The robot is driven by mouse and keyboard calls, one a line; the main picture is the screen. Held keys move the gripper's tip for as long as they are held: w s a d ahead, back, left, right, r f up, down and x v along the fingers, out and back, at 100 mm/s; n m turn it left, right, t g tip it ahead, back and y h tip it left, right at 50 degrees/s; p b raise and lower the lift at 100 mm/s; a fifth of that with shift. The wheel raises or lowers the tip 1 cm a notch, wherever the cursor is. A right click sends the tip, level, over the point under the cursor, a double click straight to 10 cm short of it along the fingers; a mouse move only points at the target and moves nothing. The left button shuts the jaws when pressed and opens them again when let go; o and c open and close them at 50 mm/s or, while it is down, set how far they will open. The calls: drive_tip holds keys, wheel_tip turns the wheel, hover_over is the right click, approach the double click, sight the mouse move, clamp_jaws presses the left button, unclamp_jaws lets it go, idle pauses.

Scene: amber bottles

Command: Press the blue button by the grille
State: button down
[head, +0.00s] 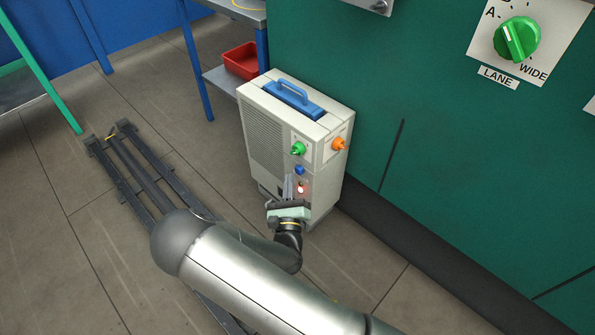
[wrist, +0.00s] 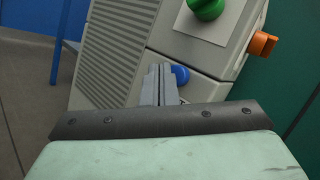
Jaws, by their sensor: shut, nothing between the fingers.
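The blue button (head: 299,170) is on the front of a pale box-shaped unit (head: 318,118), below a green knob (head: 298,149) and to the right of the grille (head: 263,137). In the wrist view the blue button (wrist: 180,75) shows just right of my fingers, partly hidden behind them. My gripper (head: 288,188) is shut and empty, its fingertips in front of the unit, close to the button and slightly left of it. In the wrist view my gripper (wrist: 160,72) points at the panel. I cannot tell whether the fingertips touch it.
An orange knob (head: 339,144) is on the unit's right side, and a lit red switch (head: 300,188) sits below the button. A green wall (head: 440,130) stands close on the right. A red bin (head: 241,61) is on a shelf behind. Floor at left holds a rail frame (head: 140,170).

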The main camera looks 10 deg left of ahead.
drive_tip(key=shift+w+d, duration=0.1)
drive_tip(key=shift+w, duration=0.05)
drive_tip(key=shift+w+d+p, duration=0.15)
drive_tip(key=shift+w+p, duration=0.05)
drive_tip(key=shift+p, duration=0.2)
drive_tip(key=shift+w+d, duration=0.25)
drive_tip(key=shift+w, duration=0.15)
idle(0.6)
idle(0.4)
drive_tip(key=shift+s+a+p, duration=0.5)
drive_tip(key=shift+s+p, duration=0.05)
drive_tip(key=shift+s, duration=0.2)
drive_tip(key=shift+s, duration=0.1)
drive_tip(key=s+a, duration=0.1)
drive_tip(key=s, duration=0.1)
drive_tip(key=s+a+p, duration=0.1)
drive_tip(key=s, duration=0.1)
drive_tip(key=shift+a, duration=0.4)
idle(0.5)
